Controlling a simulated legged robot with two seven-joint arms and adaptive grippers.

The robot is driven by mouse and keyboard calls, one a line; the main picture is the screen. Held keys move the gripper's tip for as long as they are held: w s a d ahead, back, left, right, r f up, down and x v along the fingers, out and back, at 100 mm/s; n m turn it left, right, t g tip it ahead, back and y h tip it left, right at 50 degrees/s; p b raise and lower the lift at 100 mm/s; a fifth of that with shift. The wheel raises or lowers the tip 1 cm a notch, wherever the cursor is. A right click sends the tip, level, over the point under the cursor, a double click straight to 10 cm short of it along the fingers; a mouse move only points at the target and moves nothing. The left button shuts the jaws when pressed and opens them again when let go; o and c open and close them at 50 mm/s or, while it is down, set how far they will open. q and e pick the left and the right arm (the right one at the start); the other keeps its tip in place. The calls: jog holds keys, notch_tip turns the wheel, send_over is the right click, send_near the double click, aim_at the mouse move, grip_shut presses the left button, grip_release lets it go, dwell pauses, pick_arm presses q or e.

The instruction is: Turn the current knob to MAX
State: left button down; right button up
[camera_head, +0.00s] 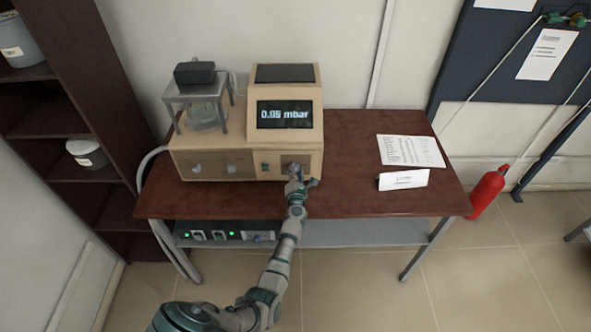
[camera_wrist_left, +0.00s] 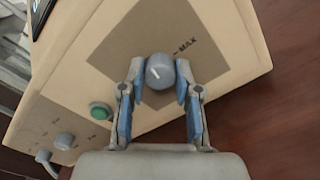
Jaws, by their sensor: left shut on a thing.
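The current knob (camera_wrist_left: 160,71) is a round grey knob with a white pointer line on a brown panel, in the left wrist view. The MAX label (camera_wrist_left: 186,46) is printed up and right of it, and the pointer line is not aimed at it. My left gripper (camera_wrist_left: 157,84) has its blue-padded fingers on both sides of the knob, shut on it. In the head view my left gripper (camera_head: 297,178) reaches the lower right front of the beige machine (camera_head: 245,150) and hides most of the knob. My right gripper is not in view.
A green button (camera_wrist_left: 100,111) and another grey knob (camera_wrist_left: 64,141) sit left of the gripper. The machine's display (camera_head: 284,114) reads 0.05 mbar. Papers (camera_head: 410,151) lie on the brown table (camera_head: 350,190), otherwise clear on the right. A shelf (camera_head: 50,105) stands left.

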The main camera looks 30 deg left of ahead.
pick_arm(q)
jog(key=m+p, duration=0.1)
jog(key=m, duration=0.2)
jog(key=shift+d+m+p, duration=0.15)
jog(key=shift+m+p, duration=0.15)
jog(key=shift+m, duration=0.1)
jog(key=m+p, duration=0.1)
jog(key=m, duration=0.3)
jog(key=shift+f+m+p, duration=0.1)
jog(key=shift+m+p, duration=0.2)
jog(key=shift+p, duration=0.1)
jog(key=m+p, duration=0.1)
jog(key=m, duration=0.2)
jog(key=m+p, duration=0.1)
jog(key=m, duration=0.1)
jog(key=shift+f+m, duration=0.2)
jog(key=shift+m, duration=0.2)
jog(key=shift+d+f+m, duration=0.1)
jog(key=shift+m, duration=0.7)
jog(key=shift+f+m, duration=0.15)
jog(key=shift+m, duration=0.15)
jog(key=c, duration=1)
grip_release()
jog(key=shift+o, duration=1)
jog(key=shift+w, duration=0.15)
